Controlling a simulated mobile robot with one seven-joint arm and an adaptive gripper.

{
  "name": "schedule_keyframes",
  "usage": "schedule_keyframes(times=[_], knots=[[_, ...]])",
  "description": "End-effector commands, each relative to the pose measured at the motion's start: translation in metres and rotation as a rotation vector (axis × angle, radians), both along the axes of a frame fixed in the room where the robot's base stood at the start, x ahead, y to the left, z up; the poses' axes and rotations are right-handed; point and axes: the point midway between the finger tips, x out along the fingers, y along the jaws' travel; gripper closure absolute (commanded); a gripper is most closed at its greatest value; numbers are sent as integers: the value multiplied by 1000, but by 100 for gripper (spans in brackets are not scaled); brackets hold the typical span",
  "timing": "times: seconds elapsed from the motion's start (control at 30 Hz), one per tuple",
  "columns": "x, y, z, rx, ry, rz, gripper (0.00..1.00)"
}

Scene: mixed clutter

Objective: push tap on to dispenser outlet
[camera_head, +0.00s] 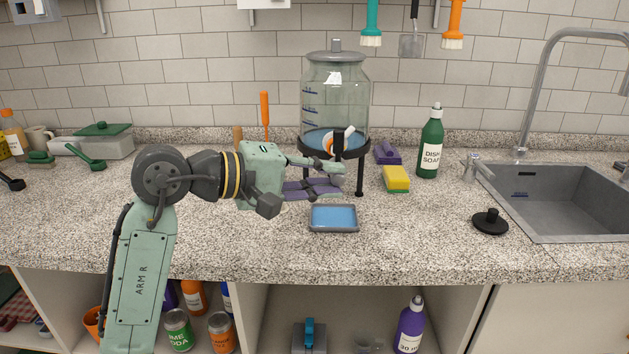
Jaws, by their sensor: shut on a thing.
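The dispenser (336,95) is a clear glass jar with a lid, a measuring scale and some blue liquid. It stands on a dark ring stand with legs. My gripper (338,171) reaches in from the left, shut on the tap (338,143). The tap's upright black handle shows above the fingers, in front of the jar's lower part. A white and orange piece (327,145) shows beside the handle; I cannot tell which part it is. The fingers hide much of the tap and the outlet. I cannot tell whether the tap touches the outlet.
A shallow grey tray (333,230) with a blue inside lies in front of the stand. A yellow sponge (396,179), a purple item (387,152) and a green soap bottle (430,143) stand right of it. A black plug (490,221) lies near the sink (570,200).

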Motion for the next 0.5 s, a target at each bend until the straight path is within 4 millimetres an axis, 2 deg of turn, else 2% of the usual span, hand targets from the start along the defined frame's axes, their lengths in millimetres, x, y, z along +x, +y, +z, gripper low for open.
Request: schedule_keyframes(times=[0.43,0.5], knots=[[-1,0,3,5,0,-3,100],[5,0,2,4,1,-3,100]])
